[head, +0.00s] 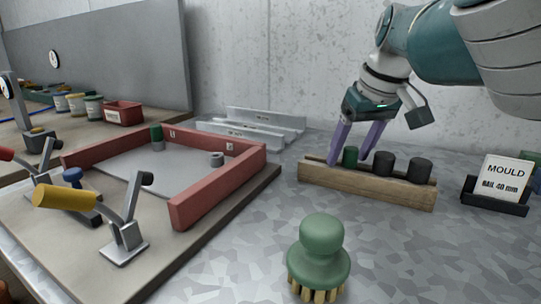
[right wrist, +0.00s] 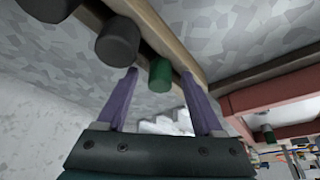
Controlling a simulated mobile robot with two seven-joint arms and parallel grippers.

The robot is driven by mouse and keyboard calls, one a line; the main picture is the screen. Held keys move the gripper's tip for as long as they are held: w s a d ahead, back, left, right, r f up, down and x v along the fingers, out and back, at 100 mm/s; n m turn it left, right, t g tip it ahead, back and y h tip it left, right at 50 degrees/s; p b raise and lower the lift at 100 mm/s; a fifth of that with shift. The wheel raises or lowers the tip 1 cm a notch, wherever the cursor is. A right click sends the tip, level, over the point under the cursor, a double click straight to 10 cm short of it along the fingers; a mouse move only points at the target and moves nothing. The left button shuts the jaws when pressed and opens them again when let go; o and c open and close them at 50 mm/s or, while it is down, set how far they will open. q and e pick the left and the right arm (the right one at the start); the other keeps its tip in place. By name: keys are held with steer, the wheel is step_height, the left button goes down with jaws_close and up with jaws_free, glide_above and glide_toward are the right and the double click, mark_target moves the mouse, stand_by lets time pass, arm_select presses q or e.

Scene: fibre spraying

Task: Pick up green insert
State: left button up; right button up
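A small dark green cylindrical insert (head: 350,156) stands at the left end of a wooden rack (head: 368,190), beside two black cylinders (head: 384,162). My right gripper (head: 349,162) is over the rack, its two purple fingers open on either side of the green insert. In the right wrist view the green insert (right wrist: 160,74) lies between the fingertips (right wrist: 159,74), with a visible gap on each side. Another green piece (head: 156,132) stands at the far left corner of the red-framed mould (head: 218,185). My left gripper is not in view.
A green-handled brush (head: 319,252) stands in front of the rack. A card holder (head: 497,190) is to the right. Metal rails (head: 250,130) lie behind the mould. Toggle clamps (head: 120,230) line the mould's near side. The grey table between mould and rack is clear.

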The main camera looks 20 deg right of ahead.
jaws_close()
stand_by(0.3)
steer(key=shift+r, duration=0.1)
